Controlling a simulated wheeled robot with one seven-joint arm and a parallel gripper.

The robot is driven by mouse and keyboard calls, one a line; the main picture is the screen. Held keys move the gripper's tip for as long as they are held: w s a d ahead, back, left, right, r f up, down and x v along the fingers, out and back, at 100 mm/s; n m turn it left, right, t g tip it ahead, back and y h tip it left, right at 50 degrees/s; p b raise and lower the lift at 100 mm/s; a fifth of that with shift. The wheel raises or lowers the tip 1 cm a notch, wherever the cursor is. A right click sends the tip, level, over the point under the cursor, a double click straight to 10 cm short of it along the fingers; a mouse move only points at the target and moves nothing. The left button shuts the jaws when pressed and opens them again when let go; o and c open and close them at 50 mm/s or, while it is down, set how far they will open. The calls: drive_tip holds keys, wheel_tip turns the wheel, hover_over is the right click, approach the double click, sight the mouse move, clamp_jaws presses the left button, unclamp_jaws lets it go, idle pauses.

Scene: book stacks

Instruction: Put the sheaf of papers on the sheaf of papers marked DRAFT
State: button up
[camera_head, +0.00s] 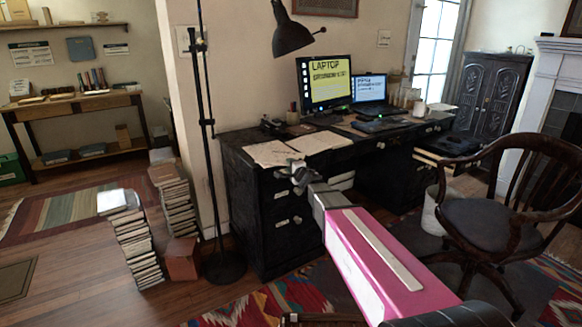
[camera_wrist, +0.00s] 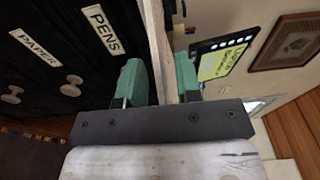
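Two pale sheaves of papers lie side by side at the near left end of the dark desk: one at the front left (camera_head: 268,154), another behind and to the right (camera_head: 320,138). No DRAFT mark is legible on either. My gripper (camera_head: 297,171) is at the desk's front edge, by the near right corner of the front left sheaf. In the wrist view my gripper (camera_wrist: 164,80) has its green fingers close on both sides of a thin pale edge, which looks like that sheaf (camera_wrist: 155,40). Its far part is hidden.
The desk's drawers (camera_wrist: 50,60), labelled PAPER and PENS, are just left of the fingers in the wrist view. A monitor (camera_head: 324,82) and laptop (camera_head: 369,90) stand behind. A lamp pole (camera_head: 206,130) and book stacks (camera_head: 137,240) are left; a chair (camera_head: 485,215) is right.

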drive_tip(key=shift+r, duration=0.15)
drive_tip(key=shift+s+d, duration=0.1)
drive_tip(key=shift+s, duration=0.15)
drive_tip(key=v, duration=1.1)
drive_tip(key=s+d+f+n+g+h, duration=0.1)
drive_tip(key=s+d+f+g+h, duration=0.2)
drive_tip(key=d+f+h, duration=0.4)
drive_tip(key=s+d+f+n+g+h, duration=0.25)
drive_tip(key=d+f, duration=0.25)
drive_tip(key=d, duration=0.4)
drive_tip(key=s+d+f+n+g, duration=0.1)
drive_tip(key=s+f+n+g, duration=0.3)
drive_tip(key=s, duration=0.4)
drive_tip(key=s+f+n+g+y, duration=0.1)
drive_tip(key=s+f+n+g, duration=0.3)
drive_tip(key=s, duration=0.5)
drive_tip(key=shift+s+d+n+g, duration=0.35)
drive_tip(key=shift+n+g, duration=0.1)
drive_tip(key=shift+g, duration=0.7)
